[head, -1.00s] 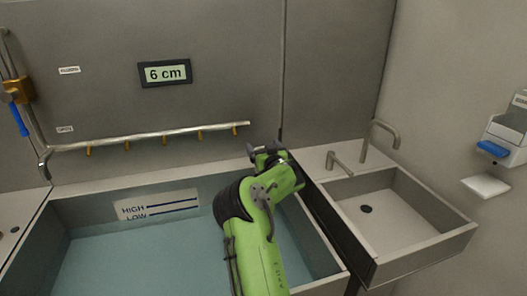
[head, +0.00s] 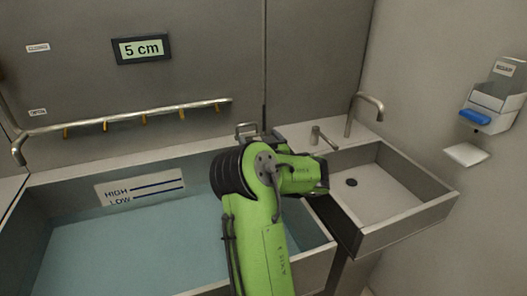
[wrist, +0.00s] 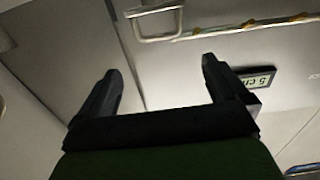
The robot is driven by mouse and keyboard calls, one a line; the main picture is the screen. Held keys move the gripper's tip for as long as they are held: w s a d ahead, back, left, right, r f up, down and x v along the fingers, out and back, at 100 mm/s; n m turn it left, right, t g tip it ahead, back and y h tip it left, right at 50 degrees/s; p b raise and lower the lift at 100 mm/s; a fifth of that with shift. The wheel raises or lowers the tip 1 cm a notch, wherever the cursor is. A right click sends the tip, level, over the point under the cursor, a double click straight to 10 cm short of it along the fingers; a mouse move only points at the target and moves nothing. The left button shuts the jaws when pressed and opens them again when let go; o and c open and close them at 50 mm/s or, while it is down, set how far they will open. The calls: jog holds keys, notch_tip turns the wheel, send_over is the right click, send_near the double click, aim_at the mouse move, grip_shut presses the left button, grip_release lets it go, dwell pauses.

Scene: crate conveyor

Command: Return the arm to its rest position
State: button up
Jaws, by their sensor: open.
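My gripper (wrist: 160,88) shows in the wrist view with its two dark fingers wide apart. Nothing is between them, and the wall and a metal loop handle (wrist: 155,22) lie beyond. In the head view my green arm (head: 260,215) reaches up over the front of the basin and bends to the right at its top. The fingers are not clear there, hidden behind the arm. The loop handle shows just behind the bend, at the basin's back edge, and the arm appears clear of it.
A basin of water (head: 130,250) with a HIGH/LOW level plate (head: 140,187) lies on the left. A smaller sink (head: 385,190) with a tap (head: 365,105) stands right. A wall display (head: 142,49) reads 5 cm, above a pipe (head: 130,117). A soap dispenser (head: 493,100) hangs on the right wall.

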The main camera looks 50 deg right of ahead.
jog(key=b+v, duration=0.1)
jog(key=v, duration=0.3)
jog(key=shift+w, duration=0.1)
dwell(0.3)
jog(key=a+n+g+y, duration=0.4)
jog(key=a+y, duration=0.7)
jog(key=a, duration=1.6)
jog(key=s+a+f+n+g+h, duration=0.1)
jog(key=s+a+g, duration=0.15)
jog(key=s, duration=0.45)
jog(key=s+a+f+g, duration=0.2)
jog(key=s+a, duration=0.2)
jog(key=s, duration=0.3)
jog(key=s+a+f+n+g+h, duration=0.1)
jog(key=s+a+g, duration=0.15)
jog(key=s, duration=0.35)
notch_tip(320, 180, up, 16)
jog(key=p, duration=1.6)
jog(key=shift+a+t, duration=0.35)
jog(key=shift+t, duration=0.05)
